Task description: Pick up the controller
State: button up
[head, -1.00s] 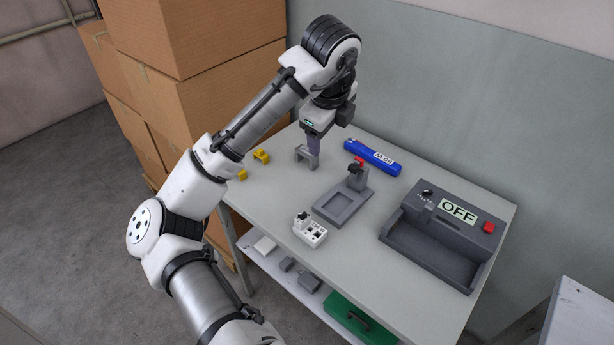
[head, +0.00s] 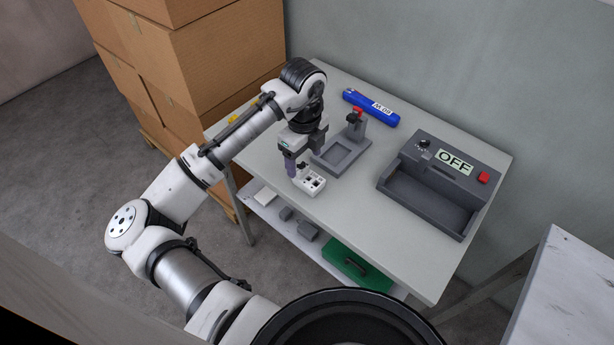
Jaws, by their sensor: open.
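A small white block with black sockets and a dark knob (head: 311,182), which I take to be the controller, sits on the table near its front left edge. My gripper (head: 304,164) points down with its fingers apart, just above and behind the block. The left finger overlaps the block's left end in the picture; I cannot tell whether it touches. Nothing is seen held between the fingers.
A grey fixture with a red-topped clamp (head: 343,153) stands close behind the block. A blue 80 W tube (head: 371,107) lies at the back. A grey test box reading OFF (head: 437,182) is at right. Cardboard boxes (head: 205,75) stand left. The front right table top is clear.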

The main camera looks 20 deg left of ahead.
aim_at(304, 169)
jog(key=shift+f+p, duration=0.6)
jog(key=shift+f, duration=1.6)
jog(key=c, duration=1.1)
jog(key=shift+r, duration=0.15)
notch_tip(304, 169, up, 20)
jog(key=b, duration=0.2)
